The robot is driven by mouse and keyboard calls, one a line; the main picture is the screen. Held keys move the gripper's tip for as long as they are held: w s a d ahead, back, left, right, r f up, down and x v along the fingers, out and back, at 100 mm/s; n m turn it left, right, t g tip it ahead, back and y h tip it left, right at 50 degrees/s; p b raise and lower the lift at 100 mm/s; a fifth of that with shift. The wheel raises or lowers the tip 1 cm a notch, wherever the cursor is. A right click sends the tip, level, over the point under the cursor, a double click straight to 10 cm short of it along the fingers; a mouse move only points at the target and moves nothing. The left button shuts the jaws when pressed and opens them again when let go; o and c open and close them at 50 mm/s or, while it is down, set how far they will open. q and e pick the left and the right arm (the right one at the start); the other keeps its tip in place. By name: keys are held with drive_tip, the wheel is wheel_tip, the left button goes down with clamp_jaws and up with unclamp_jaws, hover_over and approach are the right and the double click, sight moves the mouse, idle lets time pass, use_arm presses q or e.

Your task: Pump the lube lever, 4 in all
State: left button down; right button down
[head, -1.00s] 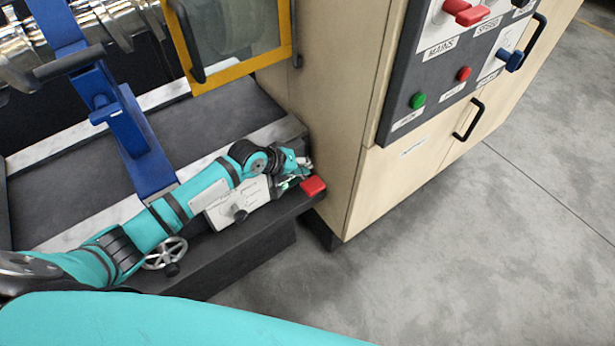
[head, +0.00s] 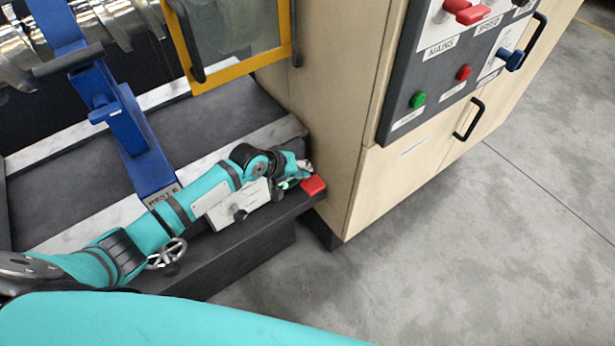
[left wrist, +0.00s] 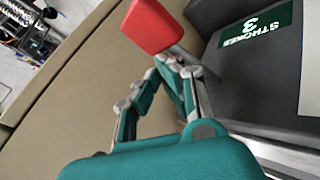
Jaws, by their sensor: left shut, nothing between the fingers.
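The lube lever's red handle (head: 313,186) sticks out at the right end of the machine's front ledge, by the beige cabinet. It also shows large in the left wrist view (left wrist: 152,25), on a grey stem. My left gripper (head: 304,170) is shut and empty, right beside the handle. In the left wrist view its fingertips (left wrist: 172,60) are together just below the red block, close to the stem; I cannot tell whether they touch. A green counter sign (left wrist: 255,32) appears upside down and reads STROKES 3. My right gripper is not in view.
A white plate with a dark knob (head: 239,213) and a handwheel (head: 166,253) sit along the ledge under my arm. The beige cabinet (head: 335,110) stands right behind the lever, with a switch panel (head: 450,75). Open floor (head: 460,250) lies to the right.

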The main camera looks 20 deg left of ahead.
use_arm(q)
drive_tip(key=shift+s+d+f+b, duration=0.1)
drive_tip(key=shift+f+b, duration=0.25)
drive_tip(key=shift+f, duration=0.3)
drive_tip(key=shift+s+d+f+b, duration=0.1)
drive_tip(key=shift+f+b, duration=0.2)
drive_tip(key=shift+f, duration=0.35)
idle(0.8)
drive_tip(key=shift+r, duration=0.1)
idle(0.5)
drive_tip(key=shift+w+a+r+p, duration=0.15)
drive_tip(key=shift+r+p, duration=0.8)
drive_tip(key=shift+p, duration=0.05)
drive_tip(key=shift+w+a+r+p, duration=0.1)
drive_tip(key=shift+a+r+p, duration=0.05)
drive_tip(key=shift+r+p, duration=0.8)
drive_tip(key=r+p, duration=0.4)
drive_tip(key=r, duration=0.1)
drive_tip(key=shift+w+a+p, duration=0.25)
drive_tip(key=shift+p, duration=0.1)
drive_tip(key=shift+f, duration=0.15)
